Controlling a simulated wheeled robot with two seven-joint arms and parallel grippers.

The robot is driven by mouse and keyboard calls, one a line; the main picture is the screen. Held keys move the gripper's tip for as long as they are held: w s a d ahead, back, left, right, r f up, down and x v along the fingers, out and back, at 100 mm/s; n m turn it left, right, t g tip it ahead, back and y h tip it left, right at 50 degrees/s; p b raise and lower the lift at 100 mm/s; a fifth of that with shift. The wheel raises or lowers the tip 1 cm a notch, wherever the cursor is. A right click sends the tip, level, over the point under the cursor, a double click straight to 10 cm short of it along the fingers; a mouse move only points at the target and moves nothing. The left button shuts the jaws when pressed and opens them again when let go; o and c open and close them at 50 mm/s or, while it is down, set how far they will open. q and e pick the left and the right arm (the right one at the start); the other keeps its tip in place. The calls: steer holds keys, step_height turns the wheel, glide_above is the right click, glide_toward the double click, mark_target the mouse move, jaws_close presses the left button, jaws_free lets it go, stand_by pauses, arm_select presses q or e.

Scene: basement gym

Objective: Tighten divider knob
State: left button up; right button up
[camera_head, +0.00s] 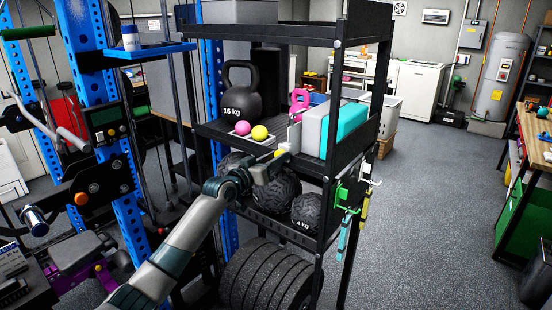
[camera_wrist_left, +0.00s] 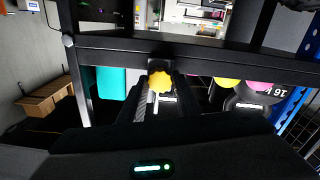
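A small yellow knob (camera_head: 281,153) sits at the front edge of the middle shelf, below an upright pale divider (camera_head: 295,132). In the left wrist view the lobed knob (camera_wrist_left: 159,81) shows between the tips of my left gripper (camera_wrist_left: 160,90). In the head view my left gripper (camera_head: 272,165) reaches to the shelf edge right at the knob. The fingers stand about a knob's width apart; I cannot tell whether they press on it. My right gripper is in neither view.
The middle shelf (camera_head: 215,130) holds a black kettlebell (camera_head: 241,92), a pink ball (camera_head: 242,128), a yellow ball (camera_head: 260,132) and a teal block (camera_head: 345,128). Textured black balls (camera_head: 306,212) lie below. A blue rack (camera_head: 85,60) stands left; the floor (camera_head: 440,210) at right is clear.

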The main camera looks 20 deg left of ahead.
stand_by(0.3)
arm_select(q)
steer(key=shift+f+m+b, duration=0.15)
steer(key=shift+m+b, duration=0.95)
steer(key=shift+m, duration=11.2)
steer(key=shift+d, duration=0.1)
